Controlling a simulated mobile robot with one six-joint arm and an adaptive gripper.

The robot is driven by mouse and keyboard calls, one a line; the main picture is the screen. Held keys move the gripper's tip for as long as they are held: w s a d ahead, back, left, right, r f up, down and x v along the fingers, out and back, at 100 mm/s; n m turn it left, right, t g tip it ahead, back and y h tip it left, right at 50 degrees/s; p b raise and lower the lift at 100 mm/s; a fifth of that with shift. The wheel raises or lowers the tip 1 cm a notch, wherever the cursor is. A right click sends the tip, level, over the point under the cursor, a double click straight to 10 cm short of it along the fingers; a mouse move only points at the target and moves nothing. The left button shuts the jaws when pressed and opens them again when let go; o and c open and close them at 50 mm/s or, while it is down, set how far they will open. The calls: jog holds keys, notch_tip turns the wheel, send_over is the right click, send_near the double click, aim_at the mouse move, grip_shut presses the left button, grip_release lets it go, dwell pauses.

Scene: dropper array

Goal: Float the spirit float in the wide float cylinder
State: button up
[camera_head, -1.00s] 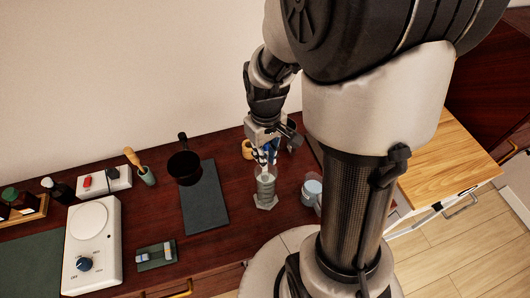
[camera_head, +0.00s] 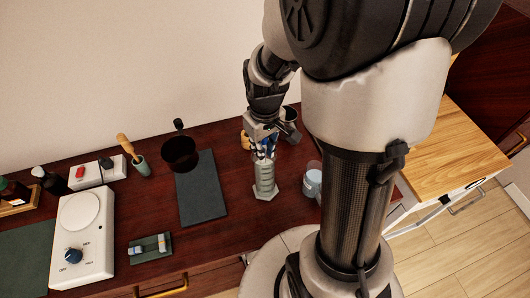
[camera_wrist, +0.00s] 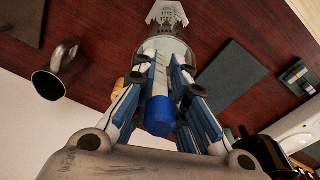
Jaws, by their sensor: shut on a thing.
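The wide float cylinder (camera_head: 264,180) is a clear, graduated cylinder standing upright on a pale foot on the dark red wooden bench. My gripper (camera_head: 264,150) points down at its mouth. In the wrist view, my gripper (camera_wrist: 166,80) has its blue and white fingers closed around the spirit float (camera_wrist: 160,115), whose blue end faces the camera. Its far end is hidden between the fingers. The cylinder (camera_wrist: 168,42) lies straight beyond the fingertips in that view. I cannot tell whether the float's lower end is inside the mouth.
A clear beaker-like vessel (camera_head: 312,180) stands close right of the cylinder. A grey metal cup (camera_wrist: 57,75) is behind the gripper. A dark mat (camera_head: 202,190), a black pot (camera_head: 180,153) and a white device with a dial (camera_head: 83,238) are to the left.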

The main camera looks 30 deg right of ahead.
jog(key=shift+o, duration=0.3)
jog(key=f, duration=0.1)
jog(key=s, duration=0.1)
jog(key=s+f+g, duration=0.1)
jog(key=shift+s+a+f, duration=0.2)
jog(key=shift+a+f, duration=0.05)
jog(key=shift+f, duration=0.1)
jog(key=o, duration=0.5)
jog(key=shift+d, duration=0.1)
jog(key=shift+w+d+f, duration=0.1)
jog(key=shift+w+f, duration=0.1)
jog(key=shift+w, duration=0.2)
jog(key=o, duration=0.4)
jog(key=shift+w, duration=0.2)
jog(key=shift+o, duration=1.4)
jog(key=shift+s+r, duration=0.15)
jog(key=o, duration=0.6)
jog(key=shift+w+r, duration=0.15)
jog(key=shift+w, duration=0.05)
jog(key=shift+c, duration=0.2)
